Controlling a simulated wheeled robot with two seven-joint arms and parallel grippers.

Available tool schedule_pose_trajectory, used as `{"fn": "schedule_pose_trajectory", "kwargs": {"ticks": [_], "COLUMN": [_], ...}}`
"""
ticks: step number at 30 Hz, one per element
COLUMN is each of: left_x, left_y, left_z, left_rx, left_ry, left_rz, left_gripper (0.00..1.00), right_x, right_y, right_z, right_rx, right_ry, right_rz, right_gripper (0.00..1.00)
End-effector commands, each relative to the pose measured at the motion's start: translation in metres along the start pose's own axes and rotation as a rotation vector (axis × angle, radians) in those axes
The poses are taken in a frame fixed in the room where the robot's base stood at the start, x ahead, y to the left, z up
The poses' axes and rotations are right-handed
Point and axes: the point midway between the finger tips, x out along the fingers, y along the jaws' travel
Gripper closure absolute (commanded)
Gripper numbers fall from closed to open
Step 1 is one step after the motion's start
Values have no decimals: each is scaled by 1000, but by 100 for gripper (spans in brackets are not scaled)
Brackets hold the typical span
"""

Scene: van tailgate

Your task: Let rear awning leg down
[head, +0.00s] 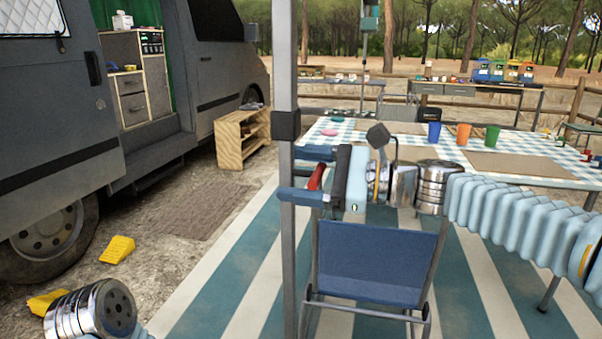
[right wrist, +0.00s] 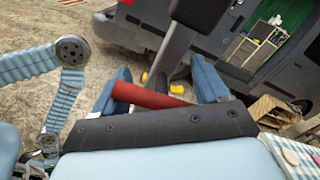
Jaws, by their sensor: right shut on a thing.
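The awning leg (head: 285,60) is a grey upright pole at the middle left of the head view, with a dark collar (head: 286,125) partway up. It also shows in the right wrist view (right wrist: 177,52). A red lever (head: 317,177) sits by the leg below the collar; in the right wrist view the red lever (right wrist: 150,97) lies across between the two blue fingers. My right gripper (head: 292,175) is shut on the red lever, with its fingers reaching to the leg above and below the lever. The leg's foot is out of frame. My left gripper does not show.
A blue folding chair (head: 370,265) stands just below my right gripper. Behind is a table (head: 395,145) with a checked cloth and cups. The van (head: 60,150) and a wooden shelf (head: 243,138) are at left. Striped matting (head: 225,290) covers the ground.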

Motion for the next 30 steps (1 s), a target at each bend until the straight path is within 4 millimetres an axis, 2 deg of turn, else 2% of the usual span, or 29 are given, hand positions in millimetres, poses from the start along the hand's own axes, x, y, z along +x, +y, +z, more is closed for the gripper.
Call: {"fn": "schedule_pose_trajectory", "kwargs": {"ticks": [5,8,11,18,21,24,30], "left_x": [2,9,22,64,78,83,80], "left_y": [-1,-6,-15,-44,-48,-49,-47], "left_z": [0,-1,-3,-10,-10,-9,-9], "left_rx": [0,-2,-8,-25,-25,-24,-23], "left_ry": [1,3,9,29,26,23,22], "left_rz": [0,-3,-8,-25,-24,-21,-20], "left_gripper": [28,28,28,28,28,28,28], "right_x": [0,0,0,0,0,0,0], "right_y": [1,7,18,53,64,69,68], "right_z": [-3,-11,-27,-79,-95,-102,-100], "right_rx": [12,14,17,18,19,17,17], "right_ry": [-1,-1,0,0,-2,-2,-2], "right_rz": [-1,-1,0,1,0,0,0], "right_gripper": [81,81,81,81,81,81,81]}}
